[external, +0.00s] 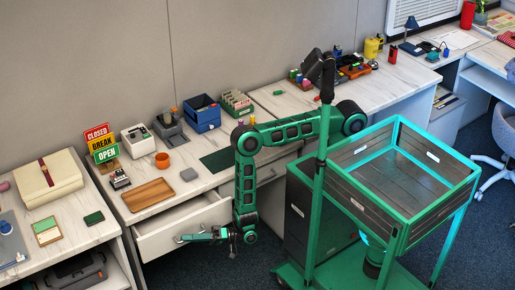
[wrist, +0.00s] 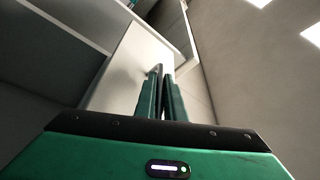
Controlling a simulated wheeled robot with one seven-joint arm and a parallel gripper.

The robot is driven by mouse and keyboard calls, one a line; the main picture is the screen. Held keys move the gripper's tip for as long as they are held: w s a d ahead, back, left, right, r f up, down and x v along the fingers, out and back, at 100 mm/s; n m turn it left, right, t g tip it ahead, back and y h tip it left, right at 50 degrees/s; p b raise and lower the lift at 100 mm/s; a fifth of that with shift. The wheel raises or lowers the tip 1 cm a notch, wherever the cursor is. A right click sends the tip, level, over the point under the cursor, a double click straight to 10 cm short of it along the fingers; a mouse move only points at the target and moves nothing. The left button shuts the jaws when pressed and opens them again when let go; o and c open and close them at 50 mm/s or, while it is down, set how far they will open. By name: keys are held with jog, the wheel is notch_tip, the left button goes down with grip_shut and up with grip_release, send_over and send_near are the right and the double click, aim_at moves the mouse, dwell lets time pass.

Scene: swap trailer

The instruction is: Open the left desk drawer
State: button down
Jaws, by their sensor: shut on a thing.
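The left desk drawer (external: 185,230) is pulled out from the white desk in the external view, and its inside shows from above. Its pale front also shows in the wrist view (wrist: 128,65). My gripper (external: 183,239) is at the drawer front, its green fingers pointing left. In the wrist view my gripper (wrist: 161,85) has its fingers close together around the drawer handle (wrist: 157,69), at the drawer front. Most of the handle is hidden between the fingers.
The desk top (external: 215,178) above holds a wooden tray (external: 148,195), an orange cup (external: 162,160) and a blue box (external: 202,113). A side table (external: 75,230) stands at the left. My own green-framed cart body is at the right. Blue carpet lies in front of the drawer.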

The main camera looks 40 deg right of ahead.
jog(key=s, duration=0.6)
jog(key=shift+s+f, duration=0.2)
jog(key=shift+d, duration=0.1)
jog(key=c, duration=2.1)
grip_release()
jog(key=shift+r, duration=0.1)
jog(key=v, duration=0.7)
jog(key=shift+d, duration=0.2)
